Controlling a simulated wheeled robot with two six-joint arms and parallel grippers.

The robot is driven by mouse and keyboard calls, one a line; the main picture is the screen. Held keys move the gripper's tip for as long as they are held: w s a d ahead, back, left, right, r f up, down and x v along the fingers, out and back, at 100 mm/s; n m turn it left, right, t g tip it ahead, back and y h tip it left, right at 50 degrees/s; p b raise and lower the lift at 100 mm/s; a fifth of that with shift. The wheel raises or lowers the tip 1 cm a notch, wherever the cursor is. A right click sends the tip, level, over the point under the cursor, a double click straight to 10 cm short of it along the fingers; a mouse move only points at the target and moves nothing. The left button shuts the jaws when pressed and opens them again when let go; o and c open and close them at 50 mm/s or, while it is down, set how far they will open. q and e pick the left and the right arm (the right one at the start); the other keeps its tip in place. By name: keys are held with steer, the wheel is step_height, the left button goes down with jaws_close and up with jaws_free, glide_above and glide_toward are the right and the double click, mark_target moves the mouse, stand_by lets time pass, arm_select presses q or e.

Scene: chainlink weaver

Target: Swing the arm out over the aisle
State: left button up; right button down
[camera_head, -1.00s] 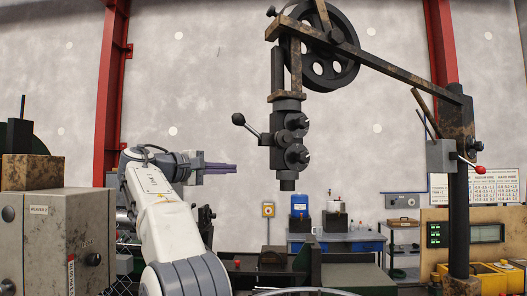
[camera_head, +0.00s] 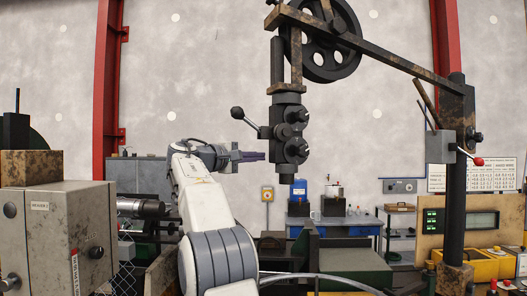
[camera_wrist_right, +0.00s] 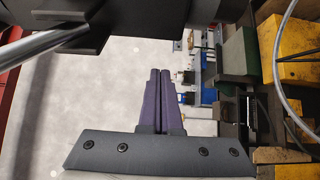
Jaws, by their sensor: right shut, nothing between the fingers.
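The swing arm is a dark, worn beam (camera_head: 380,48) running from a black post (camera_head: 457,180) at the right up to the left. It carries a spoked wheel (camera_head: 352,60) and a hanging dark head (camera_head: 289,130). A lever with a black ball (camera_head: 237,113) sticks out left of the head. A red-knobbed lever (camera_head: 478,161) sits on the post's grey box. My right gripper (camera_head: 262,156) points right, just left of the head's lower part; I cannot tell if they touch. Its purple fingers (camera_wrist_right: 158,98) are shut together and empty. My left gripper is not in view.
A grey cabinet (camera_head: 62,235) stands at the left. A blue bench (camera_head: 350,222) with bottles is at the back. Yellow bins (camera_head: 480,264) lie beside the post. A dark block and a metal rod (camera_wrist_right: 40,42) are close in the wrist view.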

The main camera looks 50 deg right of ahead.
steer(key=shift+s+a, duration=0.25)
steer(key=shift+s, duration=0.7)
steer(key=shift+s+a, duration=0.25)
steer(key=shift+s, duration=0.65)
